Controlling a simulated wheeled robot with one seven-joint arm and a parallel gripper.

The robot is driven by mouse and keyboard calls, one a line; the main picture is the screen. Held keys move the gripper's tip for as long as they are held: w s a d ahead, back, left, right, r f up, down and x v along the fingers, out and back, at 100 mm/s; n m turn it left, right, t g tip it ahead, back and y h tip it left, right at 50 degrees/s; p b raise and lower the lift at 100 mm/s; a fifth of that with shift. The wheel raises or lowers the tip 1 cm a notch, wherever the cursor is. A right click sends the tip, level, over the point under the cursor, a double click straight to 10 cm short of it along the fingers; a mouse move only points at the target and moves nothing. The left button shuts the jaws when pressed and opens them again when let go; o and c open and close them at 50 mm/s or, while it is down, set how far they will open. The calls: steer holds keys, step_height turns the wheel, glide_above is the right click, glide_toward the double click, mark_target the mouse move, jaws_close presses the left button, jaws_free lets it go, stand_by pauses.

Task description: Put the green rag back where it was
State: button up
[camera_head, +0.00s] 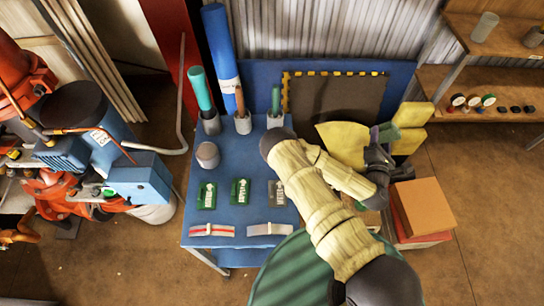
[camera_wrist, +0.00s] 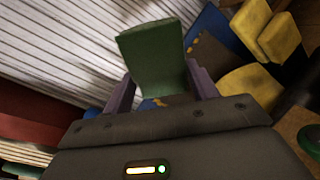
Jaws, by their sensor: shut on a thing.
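The green rag (camera_wrist: 152,55) stands up between the two fingers of my gripper (camera_wrist: 160,90) in the wrist view. The fingers are shut on its lower part. In the head view my gripper (camera_head: 384,142) is at the right, beyond the right edge of the blue table (camera_head: 235,172). Only a small part of the rag (camera_head: 387,132) shows there, and my arm hides some of the space below. The rag is held up in the air; I cannot tell how high.
Yellow pieces (camera_head: 344,141) are close beside my gripper. An orange-brown box (camera_head: 424,206) is at the lower right. The table bears several tools in cups, a grey cylinder (camera_head: 208,155) and flat green items (camera_head: 240,191). A shelf (camera_head: 505,42) stands at the upper right.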

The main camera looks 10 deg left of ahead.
steer(key=s+d+r+m+g+h+p, duration=0.2)
steer(key=d+r+m+g+h, duration=0.25)
steer(key=m+h, duration=0.2)
steer(key=s+a+f+m+g+y+p, duration=0.25)
steer(key=s+a+m+g, duration=0.5)
steer(key=m+g, duration=0.6)
steer(key=a+r+m+y+p, duration=0.2)
steer(key=a+r, duration=0.2)
steer(key=a, duration=1.1)
steer(key=s+a+r+m+y+p, duration=0.1)
steer(key=a+r, duration=0.4)
steer(key=a, duration=1)
steer(key=m+y+p, duration=0.1)
steer(key=y, duration=0.1)
steer(key=shift+s+a+y, duration=0.2)
steer(key=shift+a+y, duration=0.1)
steer(key=shift+a, duration=0.05)
steer(key=shift+f+p, duration=0.55)
steer(key=shift+f, duration=2.4)
